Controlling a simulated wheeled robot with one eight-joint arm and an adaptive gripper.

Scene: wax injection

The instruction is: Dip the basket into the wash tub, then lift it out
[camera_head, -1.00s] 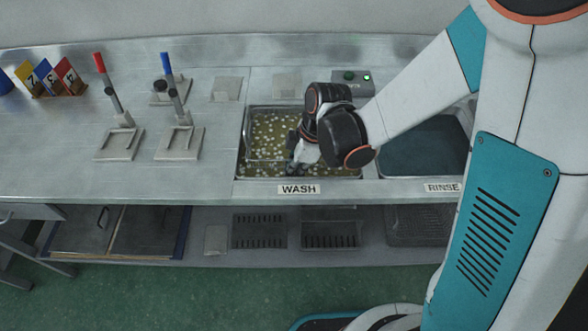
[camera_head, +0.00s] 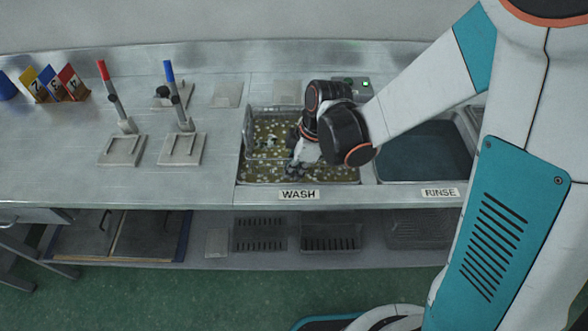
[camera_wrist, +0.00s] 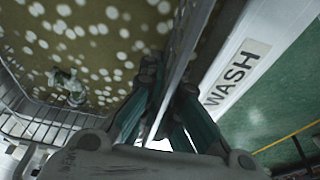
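The wash tub (camera_head: 332,181) is a sunken metal basin of murky yellow-brown liquid with many pale specks, behind the WASH label. The wire basket (camera_head: 247,133) is in the left part of the tub, and its mesh also shows at lower left in the wrist view (camera_wrist: 38,126). A small greyish item (camera_wrist: 68,84) shows within the basket area. My gripper (camera_head: 297,166) points down over the tub. In the wrist view its fingers (camera_wrist: 168,100) are closed about a thin grey upright piece that seems to belong to the basket. How deep the basket sits is hard to tell.
The rinse tub (camera_head: 420,150) with dark liquid is right of the wash tub. Red-handled (camera_head: 116,95) and blue-handled (camera_head: 176,95) stands and numbered cards (camera_head: 56,84) are on the left. A small box with a green light (camera_head: 358,84) stands behind.

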